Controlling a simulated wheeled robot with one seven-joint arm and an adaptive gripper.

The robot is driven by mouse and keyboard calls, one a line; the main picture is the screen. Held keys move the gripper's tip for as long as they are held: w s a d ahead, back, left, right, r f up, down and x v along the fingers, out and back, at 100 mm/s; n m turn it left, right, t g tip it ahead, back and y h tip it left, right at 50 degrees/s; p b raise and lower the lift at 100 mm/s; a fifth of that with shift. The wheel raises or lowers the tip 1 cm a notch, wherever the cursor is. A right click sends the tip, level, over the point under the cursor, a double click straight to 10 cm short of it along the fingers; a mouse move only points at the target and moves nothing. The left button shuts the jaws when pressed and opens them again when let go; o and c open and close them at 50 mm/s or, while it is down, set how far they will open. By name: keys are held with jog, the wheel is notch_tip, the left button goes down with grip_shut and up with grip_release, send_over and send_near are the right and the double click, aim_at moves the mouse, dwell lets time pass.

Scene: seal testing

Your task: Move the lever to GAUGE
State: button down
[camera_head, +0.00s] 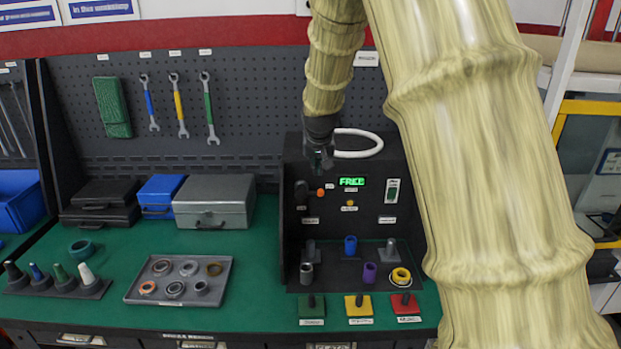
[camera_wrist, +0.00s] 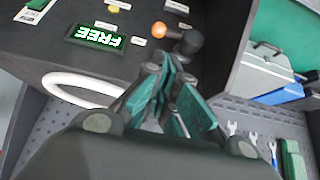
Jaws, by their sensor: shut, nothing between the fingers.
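The test panel (camera_head: 330,225) stands on the green bench, and its display (camera_head: 351,182) reads FREE in green. On the panel's left part is the lever, a dark body with an orange knob (camera_head: 320,193) on its right in the head view. The knob also shows in the wrist view (camera_wrist: 158,30), beside its dark rounded body (camera_wrist: 186,42). My gripper (camera_head: 321,165) hangs just above the lever in the head view. In the wrist view its teal-padded fingers (camera_wrist: 170,88) are shut and empty, apart from the knob. The small labels are too blurred to read.
A white hose loop (camera_head: 360,144) curves beside my gripper. A switch (camera_head: 392,190) sits on the panel's right. Colored seals and posts stand below. A grey toolbox (camera_head: 214,201) and ring tray (camera_head: 180,280) are at left.

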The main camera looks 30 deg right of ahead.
jog(key=shift+w+a+p+x, duration=0.15)
jog(key=shift+p+x, duration=0.35)
jog(key=shift+x, duration=1.2)
jog(key=shift+a+p+x, duration=0.2)
jog(key=shift+p+x, duration=0.35)
jog(key=shift+x, duration=1.1)
jog(key=shift+w+a+p+x, duration=0.15)
jog(key=shift+p+x, duration=0.35)
jog(key=shift+x, duration=1.2)
jog(key=shift+w+a+f, duration=0.1)
jog(key=shift+f, duration=0.05)
